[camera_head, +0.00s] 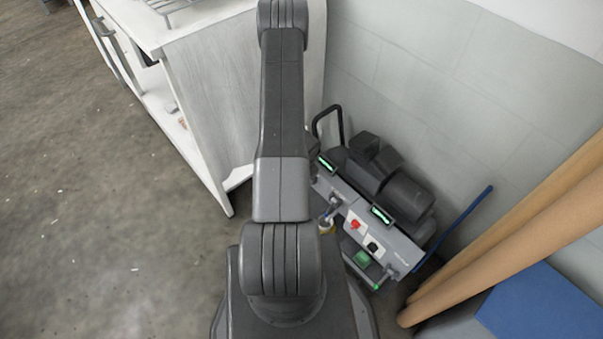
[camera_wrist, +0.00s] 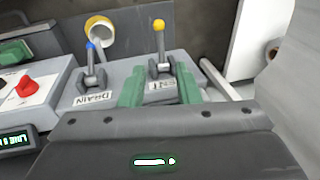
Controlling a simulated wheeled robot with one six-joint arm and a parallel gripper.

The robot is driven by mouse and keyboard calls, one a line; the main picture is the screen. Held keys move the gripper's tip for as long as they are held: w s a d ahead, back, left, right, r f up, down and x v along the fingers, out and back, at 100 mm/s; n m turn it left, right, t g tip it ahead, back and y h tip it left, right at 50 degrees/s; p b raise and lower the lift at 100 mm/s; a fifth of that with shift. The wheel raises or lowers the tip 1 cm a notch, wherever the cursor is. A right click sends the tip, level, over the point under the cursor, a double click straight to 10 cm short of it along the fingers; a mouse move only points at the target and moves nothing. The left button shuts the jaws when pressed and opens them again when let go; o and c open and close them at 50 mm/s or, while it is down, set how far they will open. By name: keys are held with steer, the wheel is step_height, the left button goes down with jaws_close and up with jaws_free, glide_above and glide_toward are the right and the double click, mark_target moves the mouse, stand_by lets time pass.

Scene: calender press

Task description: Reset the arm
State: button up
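My gripper (camera_wrist: 160,86) shows in the wrist view as two green fingers standing apart at the front of its dark body. It looks open. A lever with a yellow knob (camera_wrist: 159,25) stands upright between and beyond the fingers; its label is partly covered. To its left a lever with a blue knob (camera_wrist: 90,46) stands over a label reading DRAIN. In the head view my arm reaches up the middle and out of the top edge. My gripper is not visible there.
A grey machine with dark rollers (camera_head: 408,196) stands right of my arm, with a red knob (camera_wrist: 25,86) on its panel. A white cabinet (camera_head: 205,90) is on the left. Brown tubes (camera_head: 520,222) and a blue box (camera_head: 540,308) are at right. Bare floor lies left.

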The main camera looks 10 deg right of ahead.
stand_by(0.3)
steer(key=b+x, duration=0.1)
steer(key=x, duration=1.2)
steer(key=shift+f, duration=0.4)
steer(key=shift+r, duration=0.15)
steer(key=shift+r, duration=0.25)
steer(key=p+v, duration=0.1)
steer(key=v, duration=1.1)
steer(key=b+x, duration=0.1)
steer(key=x, duration=1.2)
steer(key=shift+f, duration=0.15)
steer(key=b, duration=0.3)
steer(key=shift+f+h, duration=0.25)
steer(key=shift+h, duration=0.05)
